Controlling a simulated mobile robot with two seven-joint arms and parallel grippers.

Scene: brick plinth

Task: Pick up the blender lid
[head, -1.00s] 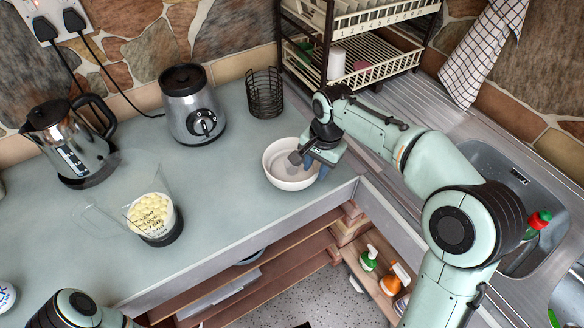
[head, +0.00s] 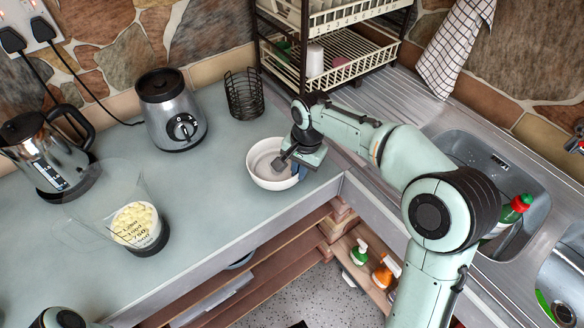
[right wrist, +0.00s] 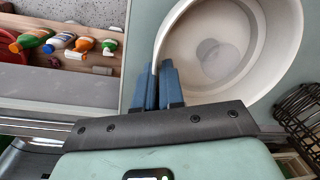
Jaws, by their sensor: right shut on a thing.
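My right gripper (head: 299,171) is at the right rim of a white bowl (head: 259,177) on the counter. In the right wrist view its blue fingers (right wrist: 159,85) are shut on the wall of the bowl (right wrist: 285,48). A translucent round piece (right wrist: 217,57) lies inside the bowl; it may be the blender lid, but I cannot tell. The clear blender jug (head: 112,187) with pale chunks inside stands open at the left. The blender base (head: 174,112) stands at the back. My left gripper is out of view; only part of that arm shows at bottom left.
A kettle (head: 45,155) stands at the far left. A black wire basket (head: 244,95) is behind the bowl, and a dish rack (head: 340,62) is at the back. The sink (head: 475,155) is right. Counter between jug and bowl is clear.

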